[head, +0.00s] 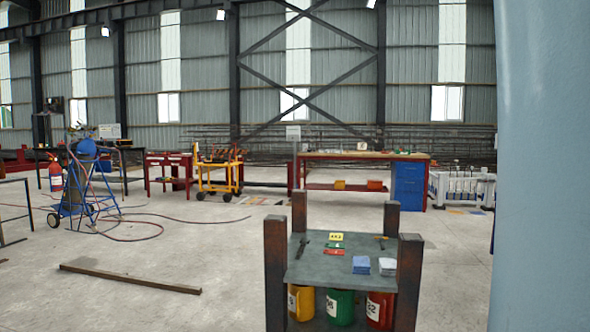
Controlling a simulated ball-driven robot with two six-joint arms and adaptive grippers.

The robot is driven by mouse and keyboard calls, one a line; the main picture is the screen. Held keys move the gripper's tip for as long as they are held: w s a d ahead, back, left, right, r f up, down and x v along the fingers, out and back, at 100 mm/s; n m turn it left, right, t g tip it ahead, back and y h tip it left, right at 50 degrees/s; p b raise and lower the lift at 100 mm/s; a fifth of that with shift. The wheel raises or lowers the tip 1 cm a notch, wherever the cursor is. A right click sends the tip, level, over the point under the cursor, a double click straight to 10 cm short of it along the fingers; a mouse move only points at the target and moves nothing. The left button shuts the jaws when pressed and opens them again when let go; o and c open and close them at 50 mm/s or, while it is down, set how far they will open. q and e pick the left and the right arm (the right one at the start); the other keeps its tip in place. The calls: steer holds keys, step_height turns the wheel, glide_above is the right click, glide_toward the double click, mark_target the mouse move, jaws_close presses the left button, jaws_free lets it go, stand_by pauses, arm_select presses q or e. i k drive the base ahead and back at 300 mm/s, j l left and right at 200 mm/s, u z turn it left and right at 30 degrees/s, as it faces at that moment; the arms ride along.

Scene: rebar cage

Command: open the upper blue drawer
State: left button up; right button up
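A blue drawer cabinet (408,185) stands under the right end of a long workbench (350,156) across the hall. The upper blue drawer (408,169) is at the top of its front, just below the bench top. It looks closed, though it is small at this distance. Neither of my grippers shows in the head view.
A low grey table (325,268) with dark posts stands close in front, with tools on top and colored canisters below. A plank (130,275) and hoses (140,225) lie on the floor at left. A pale blue surface (545,160) blocks the right side. Open floor lies before the bench.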

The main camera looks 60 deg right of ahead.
mark_target(407, 170)
steer(key=z, duration=2.5)
steer(key=l+z, duration=0.1)
steer(key=z, duration=0.15)
steer(key=i+l+z, duration=0.3)
steer(key=i, duration=0.2)
steer(key=i+l+z, duration=0.3)
steer(key=i, duration=0.2)
steer(key=i+z, duration=0.3)
steer(key=i, duration=0.2)
steer(key=i+u, duration=0.15)
steer(key=i, duration=0.3)
steer(key=i+l+u, duration=0.15)
steer(key=i, duration=0.3)
steer(key=i+l+u, duration=0.2)
steer(key=i, duration=0.25)
steer(key=i+j+u, duration=0.4)
steer(key=i, duration=0.8)
steer(key=i+l+u, duration=0.2)
steer(key=i+u, duration=0.15)
steer(key=i, duration=2.15)
steer(key=i+u, duration=0.1)
steer(key=i, duration=1.15)
steer(key=i+l, duration=0.1)
steer(key=i, duration=1.2)
steer(key=i+l, duration=0.1)
steer(key=i, duration=1.15)
steer(key=i+u, duration=0.4)
steer(key=i, duration=1.1)
